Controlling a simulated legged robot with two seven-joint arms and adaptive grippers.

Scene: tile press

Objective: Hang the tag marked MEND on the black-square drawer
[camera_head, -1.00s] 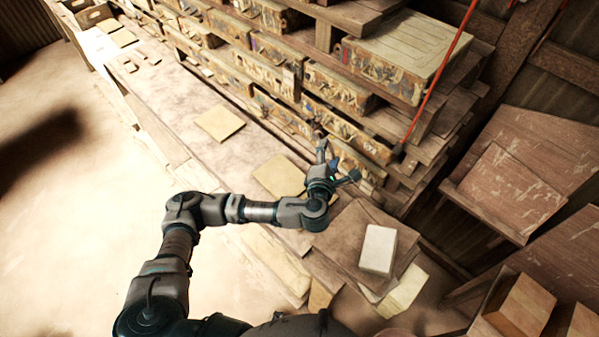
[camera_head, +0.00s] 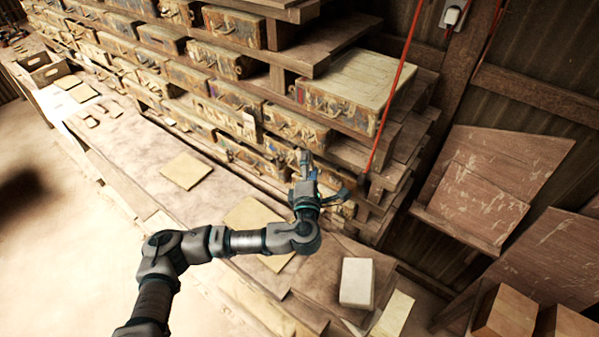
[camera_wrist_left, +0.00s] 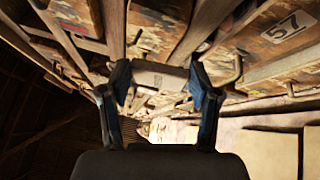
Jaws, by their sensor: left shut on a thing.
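My left gripper (camera_head: 304,178) is raised in front of the lower drawers at the right end of the rack. In the left wrist view, its two blue fingers (camera_wrist_left: 158,78) are shut on a pale flat piece, the tag (camera_wrist_left: 160,76). The tag's marking cannot be read. Worn, painted drawers with metal handles, such as this one (camera_head: 296,128), fill the rack. No black square can be made out on any of them. In the wrist view, one drawer front (camera_wrist_left: 255,50) has a label reading 57. My right gripper is not in view.
A long wooden bench (camera_head: 140,150) runs below the rack, with flat tan sheets (camera_head: 186,170) on it. A pale block (camera_head: 357,282) stands at the near right. A red cable (camera_head: 390,100) hangs beside the rack's right end. Leaning boards (camera_head: 485,200) are further right.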

